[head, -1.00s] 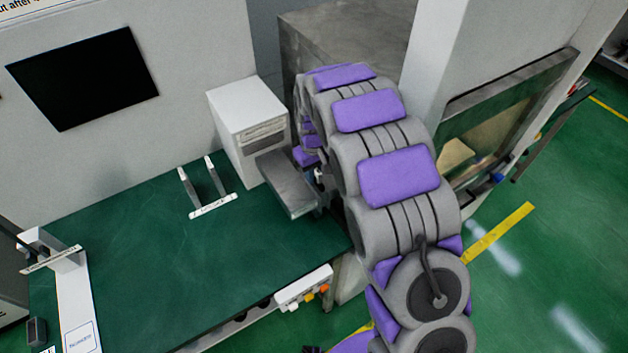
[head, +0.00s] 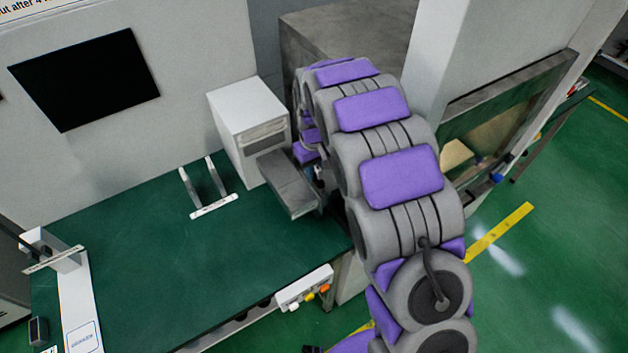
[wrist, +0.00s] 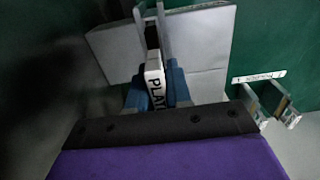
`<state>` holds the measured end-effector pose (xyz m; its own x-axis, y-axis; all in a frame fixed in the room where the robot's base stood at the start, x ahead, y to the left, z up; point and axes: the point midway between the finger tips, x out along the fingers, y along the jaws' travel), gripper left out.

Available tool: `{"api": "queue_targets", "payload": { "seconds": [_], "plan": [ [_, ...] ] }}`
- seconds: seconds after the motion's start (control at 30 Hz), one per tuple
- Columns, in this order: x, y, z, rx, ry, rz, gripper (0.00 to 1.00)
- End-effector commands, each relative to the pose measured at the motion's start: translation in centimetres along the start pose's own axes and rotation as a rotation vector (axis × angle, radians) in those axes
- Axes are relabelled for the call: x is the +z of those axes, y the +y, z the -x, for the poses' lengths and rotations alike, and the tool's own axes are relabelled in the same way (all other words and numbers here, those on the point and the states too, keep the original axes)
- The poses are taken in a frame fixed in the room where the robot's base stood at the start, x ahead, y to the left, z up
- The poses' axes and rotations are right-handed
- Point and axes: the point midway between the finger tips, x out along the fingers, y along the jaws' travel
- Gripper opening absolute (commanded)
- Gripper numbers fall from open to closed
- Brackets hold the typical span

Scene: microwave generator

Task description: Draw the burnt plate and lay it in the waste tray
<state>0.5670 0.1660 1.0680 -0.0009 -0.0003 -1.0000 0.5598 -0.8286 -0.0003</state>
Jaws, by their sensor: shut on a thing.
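The rest of the plate is hidden, so burning cannot be seen. Two grey upright bars stand just beyond the jaws, beside a pale grey box-like body. In the head view, my arm hides the gripper and the plate. A grey metal tray-like piece (head: 288,188) sits below the white slotted box (head: 250,130), beside my arm. I cannot tell whether it is the waste tray.
A two-railed holder with a white label (head: 212,206) stands on the green bench (head: 170,260); its label also shows in the wrist view (wrist: 258,77). A white stand (head: 75,285) is at the left. The middle of the bench is clear. A grey column rises behind my arm.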

Motion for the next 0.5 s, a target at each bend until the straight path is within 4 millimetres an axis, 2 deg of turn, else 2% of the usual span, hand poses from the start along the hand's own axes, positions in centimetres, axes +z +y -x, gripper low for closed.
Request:
{"api": "queue_targets", "payload": {
  "seconds": [0.5],
  "plan": [
    [0.0,-0.1,2.0,-0.001,-0.001,0.0,0.0]
  ]
}}
